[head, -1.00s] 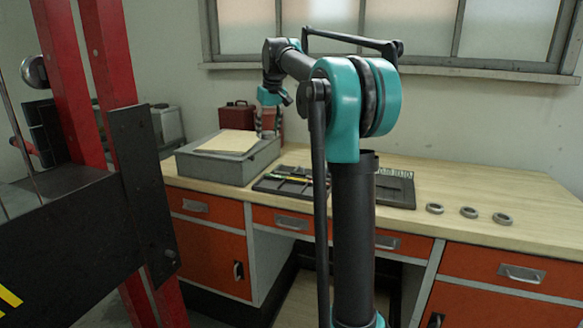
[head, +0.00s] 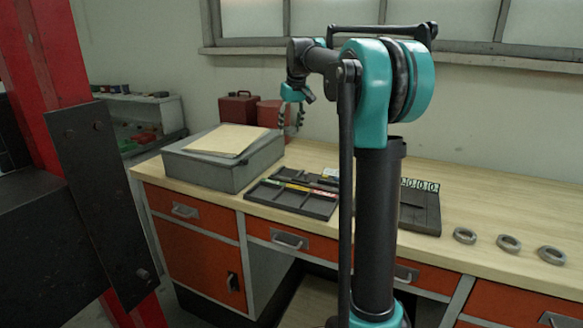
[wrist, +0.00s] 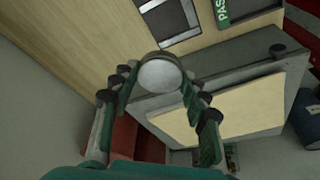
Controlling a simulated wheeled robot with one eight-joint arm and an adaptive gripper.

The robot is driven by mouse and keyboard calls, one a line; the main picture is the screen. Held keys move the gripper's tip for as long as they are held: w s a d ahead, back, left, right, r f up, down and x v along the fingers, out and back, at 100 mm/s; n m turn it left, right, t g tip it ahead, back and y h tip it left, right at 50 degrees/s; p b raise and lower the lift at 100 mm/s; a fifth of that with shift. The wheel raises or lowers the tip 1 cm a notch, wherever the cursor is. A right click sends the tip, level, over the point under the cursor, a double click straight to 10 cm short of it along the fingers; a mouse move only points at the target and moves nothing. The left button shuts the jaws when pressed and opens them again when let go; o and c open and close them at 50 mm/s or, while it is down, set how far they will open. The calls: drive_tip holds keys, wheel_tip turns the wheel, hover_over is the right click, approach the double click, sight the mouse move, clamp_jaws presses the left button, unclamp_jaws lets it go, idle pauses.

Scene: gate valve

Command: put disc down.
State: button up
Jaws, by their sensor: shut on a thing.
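A round grey disc (wrist: 160,74) shows in the wrist view between the fingertips of my gripper (wrist: 158,84). My gripper is shut on it, with one finger on each side. In the head view my gripper (head: 293,117) hangs in the air above the back of the bench, near a red canister and the grey box. I cannot make out the disc in the head view. A dark tray (head: 265,196) with compartments and coloured labels lies on the wooden bench (head: 345,160). A second dark tray (head: 418,215) lies to its right, partly behind my arm.
A grey box (head: 205,175) with a cream sheet (head: 228,141) stands left on the bench. A red case (head: 238,108) and red canister (head: 270,113) stand behind it. Three grey rings (head: 508,243) lie at right. A red post (head: 50,55) stands at far left.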

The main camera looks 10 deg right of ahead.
sight(289, 173)
wheel_tip(289, 173, down, 16)
drive_tip(key=shift+r, duration=0.15)
idle(0.3)
drive_tip(key=o, duration=1.2)
drive_tip(key=v, duration=1.2)
